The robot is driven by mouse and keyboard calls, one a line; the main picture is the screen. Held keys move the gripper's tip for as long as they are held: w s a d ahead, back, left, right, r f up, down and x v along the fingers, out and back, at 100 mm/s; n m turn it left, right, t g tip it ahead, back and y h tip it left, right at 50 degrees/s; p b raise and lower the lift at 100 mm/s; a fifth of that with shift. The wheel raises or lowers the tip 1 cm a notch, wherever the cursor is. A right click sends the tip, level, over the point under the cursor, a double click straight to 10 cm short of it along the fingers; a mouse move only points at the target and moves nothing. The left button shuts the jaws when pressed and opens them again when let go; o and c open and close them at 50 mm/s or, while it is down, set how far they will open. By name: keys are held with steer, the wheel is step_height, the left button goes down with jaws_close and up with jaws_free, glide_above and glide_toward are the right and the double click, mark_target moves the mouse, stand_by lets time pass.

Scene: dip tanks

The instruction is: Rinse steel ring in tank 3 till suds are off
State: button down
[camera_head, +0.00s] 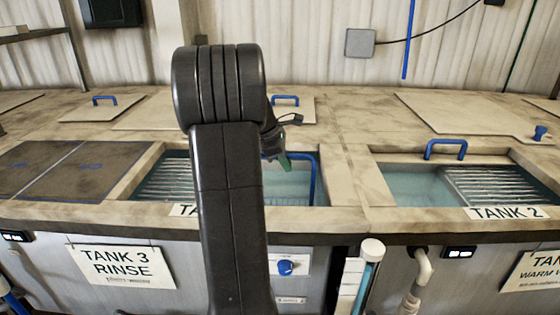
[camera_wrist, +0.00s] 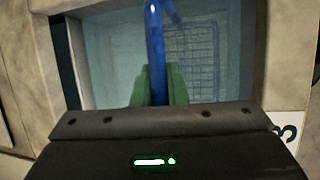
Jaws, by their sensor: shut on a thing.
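My gripper (camera_wrist: 157,78) has green fingers shut on a blue handle (camera_wrist: 155,40) over the tank water in the wrist view. A wire basket (camera_wrist: 188,52) shows pale through the water beyond the handle. In the head view my gripper (camera_head: 286,162) is above tank 3 (camera_head: 135,177), partly hidden by my arm. The blue handle (camera_head: 317,180) shows at the tank's right side. I cannot make out the steel ring or any suds.
A dark slatted rack (camera_head: 165,176) lies at the left of tank 3's opening. Tank 2 (camera_head: 405,182), with its own slatted rack (camera_head: 490,186), is open to the right. Dark flat panels (camera_head: 60,168) lie left of tank 3. Blue-handled lids (camera_head: 102,108) lie behind.

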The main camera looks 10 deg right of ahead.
steer(key=shift+w+a+r+p, duration=0.1)
steer(key=shift+w+a+p, duration=0.1)
steer(key=shift+a+p, duration=0.7)
stand_by(0.5)
steer(key=shift+a, duration=0.1)
step_height(320, 180, up, 6)
steer(key=p, duration=0.5)
steer(key=shift+r+p, duration=0.2)
steer(key=shift+p, duration=0.15)
step_height(320, 180, up, 16)
steer(key=shift+f, duration=0.15)
